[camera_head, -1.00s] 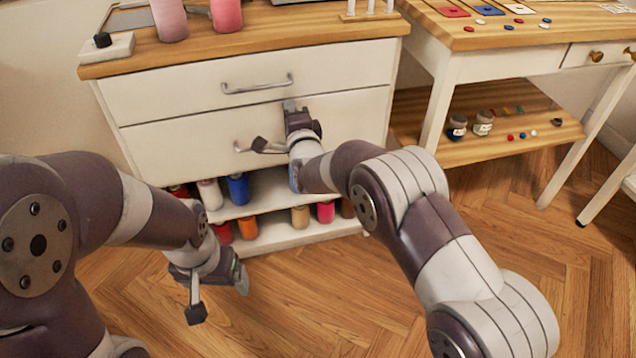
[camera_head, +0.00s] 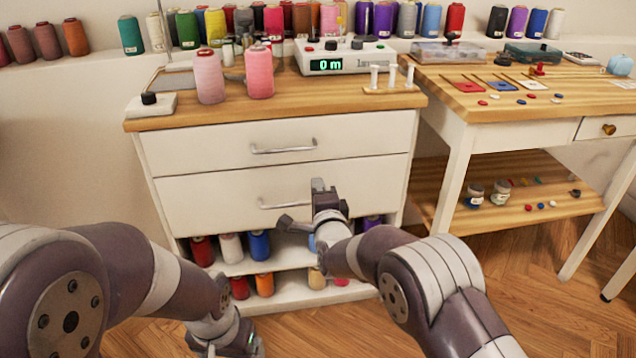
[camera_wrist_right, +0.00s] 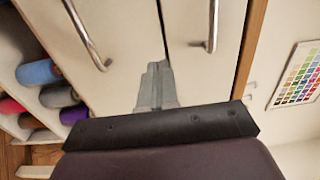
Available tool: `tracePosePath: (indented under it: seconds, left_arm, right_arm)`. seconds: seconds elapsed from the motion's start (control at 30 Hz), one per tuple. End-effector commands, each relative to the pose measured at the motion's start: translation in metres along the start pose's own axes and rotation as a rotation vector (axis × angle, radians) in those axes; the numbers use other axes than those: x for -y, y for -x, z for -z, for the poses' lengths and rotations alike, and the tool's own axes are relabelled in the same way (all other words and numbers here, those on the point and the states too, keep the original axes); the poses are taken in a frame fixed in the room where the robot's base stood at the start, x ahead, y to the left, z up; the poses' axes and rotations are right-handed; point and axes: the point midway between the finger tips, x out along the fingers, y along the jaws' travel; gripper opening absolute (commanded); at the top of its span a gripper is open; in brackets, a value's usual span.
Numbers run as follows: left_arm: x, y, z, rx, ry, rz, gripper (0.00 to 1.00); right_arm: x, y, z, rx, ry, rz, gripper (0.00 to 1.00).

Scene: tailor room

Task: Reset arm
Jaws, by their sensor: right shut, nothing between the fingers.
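My right gripper (camera_head: 318,186) is in front of the lower drawer of the white cabinet (camera_head: 230,205), to the right of that drawer's metal handle (camera_head: 285,203). Its fingers (camera_wrist_right: 154,85) are shut with nothing between them, and in the right wrist view they point at the drawer fronts. Whether the fingertips touch the front I cannot tell. Both drawers look closed. My left gripper (camera_head: 232,340) hangs low at the bottom of the head view, in front of the cabinet's lower shelf. It is partly cut off and its fingers are unclear.
Thread spools fill the cabinet's open lower shelves (camera_head: 290,267). Two pink spools (camera_head: 259,72) and a box with a green display (camera_head: 342,60) stand on the cabinet top. A wooden table (camera_head: 500,110) with a low shelf stands to the right. The wooden floor (camera_head: 540,265) is clear there.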

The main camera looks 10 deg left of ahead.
Motion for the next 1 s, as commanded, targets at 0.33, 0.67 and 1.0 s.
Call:
tracePosePath:
  seconds: [0.33,0.67,1.0]
  left_arm:
    - [0.000,0.027,0.003,0.001,0.000,0.000,0.86]
    - [0.000,0.028,0.003,0.002,0.000,0.000,0.86]
    - [0.000,0.045,0.005,0.001,0.000,0.000,0.86]
  right_arm:
    - [0.001,0.066,0.000,0.001,0.001,-0.007,0.00]
    - [-0.019,0.079,-0.003,0.021,0.146,-0.083,0.00]
    - [-0.108,0.279,0.064,0.813,1.112,-1.015,0.00]
